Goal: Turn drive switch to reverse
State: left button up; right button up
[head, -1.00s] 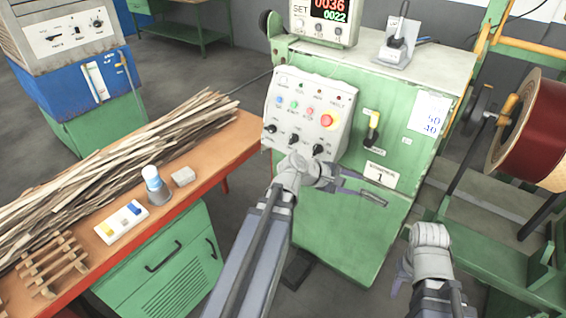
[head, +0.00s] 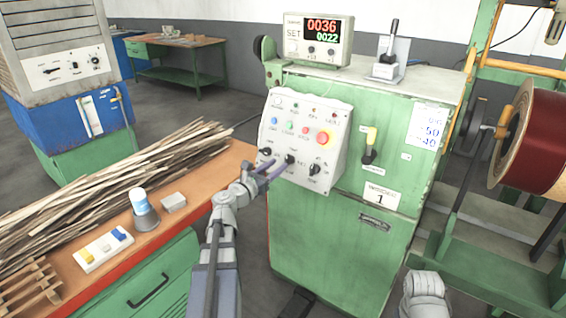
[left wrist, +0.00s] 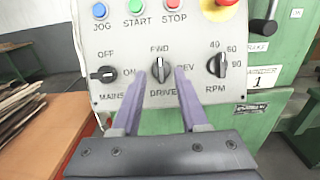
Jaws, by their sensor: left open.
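The drive switch (head: 290,159) is a dark rotary knob in the lower row of the sloped control panel (head: 318,110). In the left wrist view the drive switch (left wrist: 160,67) stands about upright, with FWD printed above it and REV to its right. My left gripper (head: 273,167) is open in front of the panel. In the left wrist view its two purple fingers (left wrist: 161,77) are on either side of the drive knob; I cannot tell whether they touch it. Part of the REV label is covered by the right finger. My right wrist shows at the bottom right; its gripper is out of the picture.
The mains knob (left wrist: 103,74) is left of the drive knob and the RPM knob (left wrist: 218,65) is right. Above are coloured buttons and a red emergency stop (head: 325,138). A lever (head: 370,145) is on the green cabinet (head: 335,235). Wood strips (head: 110,170) lie on the bench.

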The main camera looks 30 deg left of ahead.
aim_at(287, 158)
pick_arm(q)
jog(key=shift+w+d, duration=0.2)
jog(key=shift+w, duration=2)
grip_shut()
